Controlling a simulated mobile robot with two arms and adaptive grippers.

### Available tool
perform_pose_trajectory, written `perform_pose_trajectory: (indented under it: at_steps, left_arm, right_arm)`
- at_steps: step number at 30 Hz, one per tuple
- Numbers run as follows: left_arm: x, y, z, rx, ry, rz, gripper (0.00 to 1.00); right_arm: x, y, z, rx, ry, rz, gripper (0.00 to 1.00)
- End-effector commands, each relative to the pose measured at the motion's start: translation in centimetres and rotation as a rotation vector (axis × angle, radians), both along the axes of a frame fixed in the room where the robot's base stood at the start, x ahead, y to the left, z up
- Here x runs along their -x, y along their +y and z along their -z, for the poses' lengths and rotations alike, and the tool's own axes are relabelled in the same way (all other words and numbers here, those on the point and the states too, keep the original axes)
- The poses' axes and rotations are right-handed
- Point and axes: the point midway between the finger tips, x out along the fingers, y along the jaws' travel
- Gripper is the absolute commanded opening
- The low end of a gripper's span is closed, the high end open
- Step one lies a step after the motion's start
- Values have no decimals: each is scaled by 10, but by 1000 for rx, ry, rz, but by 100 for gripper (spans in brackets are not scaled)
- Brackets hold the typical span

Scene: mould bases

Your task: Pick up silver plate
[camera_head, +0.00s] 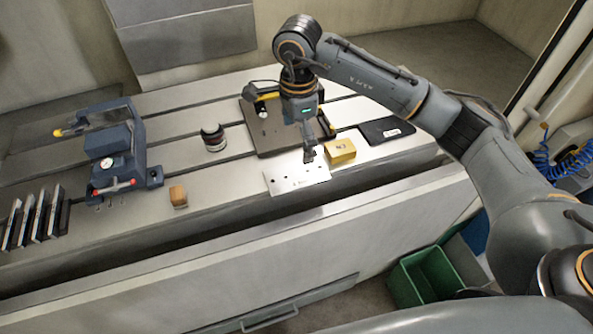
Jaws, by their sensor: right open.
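A flat silver plate (285,179) with several small dark holes lies on the slotted metal table (235,187), close to its front edge. My right gripper (309,158) points down over the plate's back right corner, beside a yellow block. It is open, with nothing seen between its fingers. I cannot tell whether the fingertips touch the plate. The gripper hides a small part of the plate's back right edge. My left gripper is not in view.
The yellow block (341,151) stands right of the plate, and a dark pouch (386,130) lies beyond it. A dark base plate (262,130) lies behind. A small brown block (178,196), a blue-grey device (112,150) and several upright dark plates (36,217) stand left. Green bins (423,277) are on the floor.

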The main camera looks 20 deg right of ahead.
Motion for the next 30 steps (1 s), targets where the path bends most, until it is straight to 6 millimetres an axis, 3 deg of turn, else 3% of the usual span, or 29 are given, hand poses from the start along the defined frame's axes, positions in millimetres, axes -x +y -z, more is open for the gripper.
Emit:
perform_pose_trajectory:
  at_steps: [6,14,21,30]
  left_arm:
    - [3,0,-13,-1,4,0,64]
    - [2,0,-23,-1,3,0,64]
    - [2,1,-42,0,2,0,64]
    - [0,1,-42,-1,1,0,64]
  right_arm:
    - [1,0,36,-2,2,2,100]
    - [3,2,55,-4,4,0,100]
    - [6,5,89,-4,4,3,100]
    - [5,5,100,-4,-1,1,100]
